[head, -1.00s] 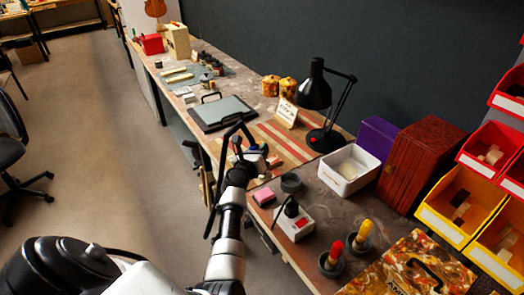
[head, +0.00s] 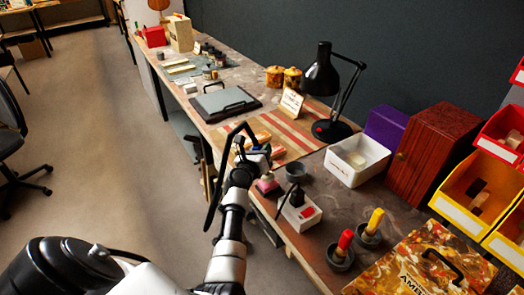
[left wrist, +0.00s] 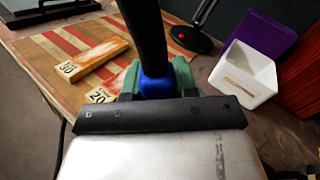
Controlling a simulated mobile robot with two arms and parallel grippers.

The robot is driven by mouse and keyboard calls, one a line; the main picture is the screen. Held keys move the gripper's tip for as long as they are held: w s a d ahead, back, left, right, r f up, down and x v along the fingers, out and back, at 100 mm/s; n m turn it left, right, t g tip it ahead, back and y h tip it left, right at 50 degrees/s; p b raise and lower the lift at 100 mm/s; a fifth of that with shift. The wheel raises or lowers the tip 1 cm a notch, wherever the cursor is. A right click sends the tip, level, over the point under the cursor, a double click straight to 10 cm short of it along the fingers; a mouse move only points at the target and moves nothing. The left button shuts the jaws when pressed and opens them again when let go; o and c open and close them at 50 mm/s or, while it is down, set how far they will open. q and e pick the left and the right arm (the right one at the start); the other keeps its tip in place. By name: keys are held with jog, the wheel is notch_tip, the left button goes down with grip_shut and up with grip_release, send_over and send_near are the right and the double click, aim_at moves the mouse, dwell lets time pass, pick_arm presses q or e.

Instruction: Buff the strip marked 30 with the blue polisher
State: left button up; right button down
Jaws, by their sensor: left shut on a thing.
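My left gripper (head: 258,155) is shut on the blue polisher. In the left wrist view the polisher's blue part (left wrist: 156,86) sits between green pieces, with a thick black part rising from it. The strip marked 30 (left wrist: 98,58) is a tan wooden bar with its number tag at its left end, lying left of and beyond the polisher. A tag marked 20 (left wrist: 100,96) lies nearer; the gripper hides most of that strip. The polisher appears apart from the strip marked 30. In the head view the gripper partly covers the strips. My right gripper is not in view.

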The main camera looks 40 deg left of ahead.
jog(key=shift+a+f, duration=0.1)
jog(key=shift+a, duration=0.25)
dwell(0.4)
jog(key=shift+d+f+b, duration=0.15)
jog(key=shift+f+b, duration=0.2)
jog(key=shift+b, duration=0.15)
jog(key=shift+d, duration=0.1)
dwell(0.6)
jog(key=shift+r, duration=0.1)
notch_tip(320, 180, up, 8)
jog(key=p, duration=0.7)
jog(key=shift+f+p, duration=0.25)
jog(key=shift+p, duration=0.1)
dwell(0.4)
